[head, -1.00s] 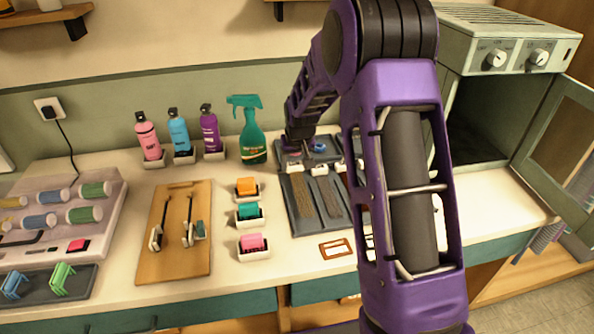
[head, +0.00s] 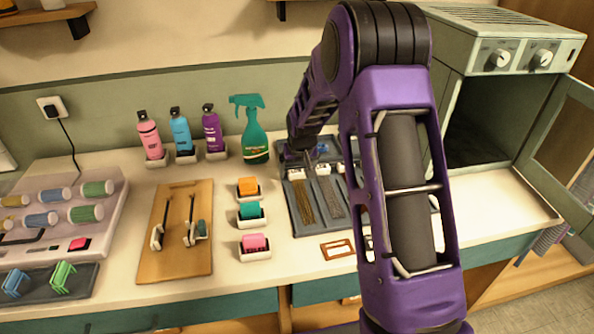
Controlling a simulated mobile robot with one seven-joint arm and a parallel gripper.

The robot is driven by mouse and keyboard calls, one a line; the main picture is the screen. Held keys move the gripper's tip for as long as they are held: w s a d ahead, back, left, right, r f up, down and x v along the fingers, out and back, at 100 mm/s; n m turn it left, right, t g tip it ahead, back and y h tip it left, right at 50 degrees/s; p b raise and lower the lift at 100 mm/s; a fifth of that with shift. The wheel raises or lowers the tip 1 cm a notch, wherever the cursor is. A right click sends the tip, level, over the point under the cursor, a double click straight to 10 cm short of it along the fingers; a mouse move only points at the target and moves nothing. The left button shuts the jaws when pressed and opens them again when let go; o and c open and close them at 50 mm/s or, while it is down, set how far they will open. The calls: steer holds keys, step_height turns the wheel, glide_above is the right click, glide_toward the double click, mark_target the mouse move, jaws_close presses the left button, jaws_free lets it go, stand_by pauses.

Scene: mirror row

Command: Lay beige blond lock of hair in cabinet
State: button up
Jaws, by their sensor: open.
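Several locks of hair with white clips at their tops lie side by side on a dark tray (head: 300,232). The leftmost is a golden-brown lock (head: 304,200), and beside it is a greyer lock (head: 331,196). My arm hides the others in part, and I cannot tell which one is beige blond. My gripper (head: 296,162) is open, low over the tray near the clip of the leftmost lock; its fingertips are small and partly hidden. The cabinet (head: 490,115) at the right has a dark, empty-looking inside and knobs on top. Its glazed door (head: 565,150) stands open to the right.
A green spray bottle (head: 253,130) stands just left of the tray, with several coloured bottles further left. Small holders (head: 254,247) with coloured blocks and a wooden board (head: 172,255) lie left of the tray. Bare counter (head: 490,195) lies before the cabinet.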

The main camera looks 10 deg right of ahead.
steer(key=shift+r, duration=0.3)
steer(key=v, duration=1.1)
steer(key=shift+r+p, duration=0.15)
steer(key=shift+p, duration=0.2)
steer(key=shift+c, duration=0.4)
steer(key=shift+s+r+b, duration=0.15)
steer(key=shift+b, duration=0.15)
steer(key=shift+c, duration=0.8)
steer(key=s+b+v, duration=0.1)
steer(key=b+v, duration=0.4)
steer(key=b, duration=0.3)
glide_toward(301, 190)
steer(key=w+f, duration=0.4)
steer(key=w, duration=0.1)
steer(key=w+f, duration=0.2)
steer(key=w, duration=0.1)
steer(key=shift+w+f, duration=0.1)
steer(key=shift+f, duration=0.05)
jaws_close()
